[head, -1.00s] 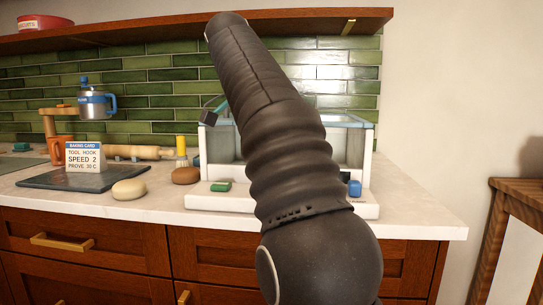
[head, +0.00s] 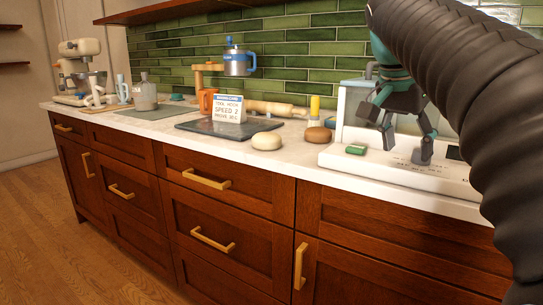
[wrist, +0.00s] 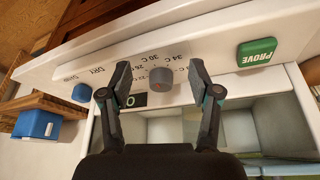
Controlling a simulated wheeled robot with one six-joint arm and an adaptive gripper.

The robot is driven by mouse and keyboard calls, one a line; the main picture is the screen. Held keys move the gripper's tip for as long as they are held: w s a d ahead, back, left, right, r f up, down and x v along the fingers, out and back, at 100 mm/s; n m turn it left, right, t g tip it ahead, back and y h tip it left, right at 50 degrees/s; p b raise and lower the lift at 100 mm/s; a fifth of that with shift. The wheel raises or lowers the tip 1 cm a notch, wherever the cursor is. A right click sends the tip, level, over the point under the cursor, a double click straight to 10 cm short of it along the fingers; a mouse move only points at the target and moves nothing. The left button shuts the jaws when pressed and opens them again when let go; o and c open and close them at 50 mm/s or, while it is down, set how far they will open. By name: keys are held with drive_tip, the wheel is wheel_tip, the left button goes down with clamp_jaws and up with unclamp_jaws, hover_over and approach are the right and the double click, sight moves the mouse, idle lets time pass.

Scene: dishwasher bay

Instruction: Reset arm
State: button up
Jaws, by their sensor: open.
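My arm (head: 455,75) reaches in from the right of the head view. My gripper (head: 405,135) hangs over the front panel of the white box (head: 342,150), fingers down. In the wrist view my gripper (wrist: 160,72) is open, with a finger on each side of a grey dial knob (wrist: 160,79). The fingers look apart from the knob; how high they are above it is hard to tell. A green PROVE button (wrist: 257,51) and a blue button (wrist: 82,93) sit on the same panel.
On the counter left of the box are a brown dough ball (head: 318,135), a pale dough ball (head: 267,141), a baking card (head: 230,108), a rolling pin (head: 275,108) and a stand mixer (head: 80,72). Wooden drawers (head: 222,205) lie below. The floor at left is clear.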

drive_tip(key=s+a+f+n+t+y, duration=0.1)
drive_tip(key=s+a+f+n, duration=0.2)
drive_tip(key=f, duration=0.6)
drive_tip(key=s+a+f+n+t+y, duration=0.1)
drive_tip(key=s+a+f+n, duration=0.2)
drive_tip(key=s+f, duration=0.5)
drive_tip(key=s+a+f+n+t+y, duration=0.1)
drive_tip(key=s+f+n, duration=0.3)
drive_tip(key=f, duration=0.7)
drive_tip(key=shift+s+a+n+y, duration=0.4)
drive_tip(key=shift+s+a, duration=0.5)
drive_tip(key=shift+s, duration=0.25)
drive_tip(key=shift+f, duration=0.1)
